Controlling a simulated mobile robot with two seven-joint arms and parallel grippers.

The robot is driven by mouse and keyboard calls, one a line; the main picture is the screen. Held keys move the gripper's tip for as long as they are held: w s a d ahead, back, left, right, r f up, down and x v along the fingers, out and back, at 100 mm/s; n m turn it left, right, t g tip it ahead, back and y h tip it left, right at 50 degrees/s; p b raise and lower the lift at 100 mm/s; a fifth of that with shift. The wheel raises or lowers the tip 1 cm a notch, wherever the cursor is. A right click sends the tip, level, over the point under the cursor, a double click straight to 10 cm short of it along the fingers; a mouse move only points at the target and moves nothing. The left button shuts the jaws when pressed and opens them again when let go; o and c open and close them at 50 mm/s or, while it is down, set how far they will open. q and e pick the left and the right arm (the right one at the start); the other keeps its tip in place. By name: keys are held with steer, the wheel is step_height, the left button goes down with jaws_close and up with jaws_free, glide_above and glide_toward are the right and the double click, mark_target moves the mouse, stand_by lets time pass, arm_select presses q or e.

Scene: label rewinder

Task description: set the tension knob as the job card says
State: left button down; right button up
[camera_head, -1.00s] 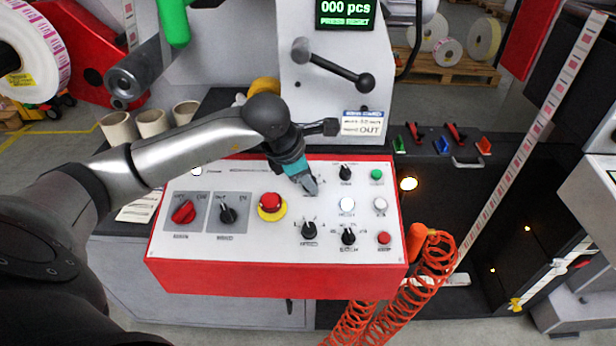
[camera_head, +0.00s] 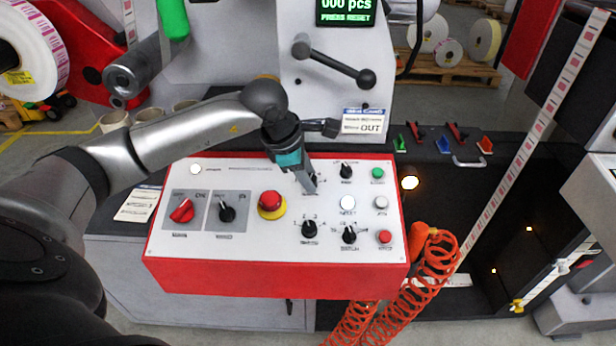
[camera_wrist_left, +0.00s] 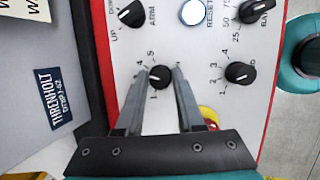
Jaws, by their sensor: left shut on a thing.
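My left gripper (camera_head: 312,188) reaches down to the control panel and is shut on a small black knob. In the left wrist view the knob (camera_wrist_left: 159,77) sits between the fingertips of the gripper (camera_wrist_left: 160,78). Digits around it include 1, 4 and 5; the fingers cover the rest and its name, and I cannot read its pointer. In the head view the gripper hides this knob. My right gripper is out of view.
The red-edged panel (camera_head: 275,278) carries a nearby numbered knob (camera_head: 309,230), an ARM knob (camera_head: 346,171), a lit RESET button (camera_head: 348,203) and a red mushroom button (camera_head: 270,204). An orange coiled hose (camera_head: 432,270) hangs at the panel's right end.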

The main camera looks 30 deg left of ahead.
arm_select(q)
steer(key=shift+m, duration=0.7)
steer(key=shift+m+g, duration=0.3)
steer(key=shift+m, duration=0.5)
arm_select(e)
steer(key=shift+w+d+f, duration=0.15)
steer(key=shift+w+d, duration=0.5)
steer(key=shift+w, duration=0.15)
arm_select(q)
steer(key=shift+h, duration=0.3)
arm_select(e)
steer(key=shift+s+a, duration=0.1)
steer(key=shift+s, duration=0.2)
arm_select(q)
steer(key=c, duration=0.5)
jaws_free()
steer(key=shift+r, duration=0.1)
